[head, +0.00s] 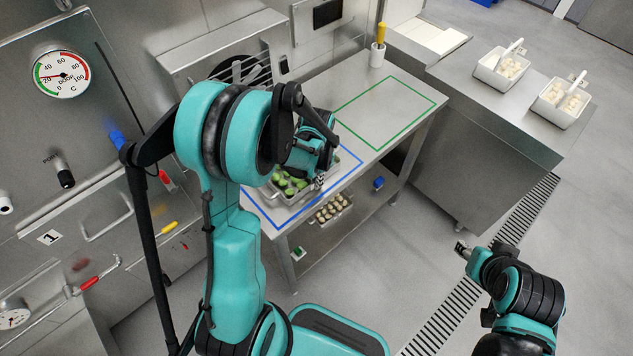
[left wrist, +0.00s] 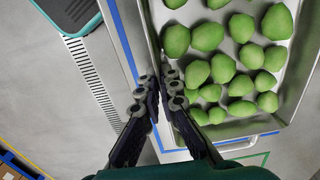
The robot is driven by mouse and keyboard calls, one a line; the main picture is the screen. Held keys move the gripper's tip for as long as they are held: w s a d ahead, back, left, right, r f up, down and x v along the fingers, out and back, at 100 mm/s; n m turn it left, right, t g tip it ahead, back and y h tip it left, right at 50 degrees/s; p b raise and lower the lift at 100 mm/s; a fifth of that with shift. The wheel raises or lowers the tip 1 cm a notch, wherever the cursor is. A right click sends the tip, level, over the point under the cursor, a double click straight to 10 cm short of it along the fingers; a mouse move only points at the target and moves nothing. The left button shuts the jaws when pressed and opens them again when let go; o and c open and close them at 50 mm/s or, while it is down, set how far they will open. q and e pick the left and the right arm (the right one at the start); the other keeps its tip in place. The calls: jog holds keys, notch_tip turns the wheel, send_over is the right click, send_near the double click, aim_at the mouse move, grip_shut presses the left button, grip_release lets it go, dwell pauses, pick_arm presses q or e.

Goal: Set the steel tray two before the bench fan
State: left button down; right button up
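A steel tray (head: 270,196) with green filled pasta lies on the bench inside a blue outline, partly hidden by my left arm. The tray's rim and pasta also show in the left wrist view (left wrist: 251,133). No number is readable on it. My left gripper (head: 322,180) is at the tray's edge; in the left wrist view its fingertips (left wrist: 160,88) are close together on either side of the rim, gripping it. The bench fan (head: 240,70) stands behind a slatted steel housing at the back of the bench. My right gripper (head: 462,250) hangs over the floor, its opening too small to judge.
A green outline (head: 387,148) marks bare bench to the right. A cup with a yellow-handled tool (head: 378,52) stands behind it. Another tray with pale pasta (head: 331,209) is on the lower shelf. White containers (head: 500,70) stand on the right counter.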

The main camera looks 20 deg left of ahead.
pick_arm(q)
jog(key=shift+f, duration=0.15)
jog(key=c, duration=1.7)
grip_release()
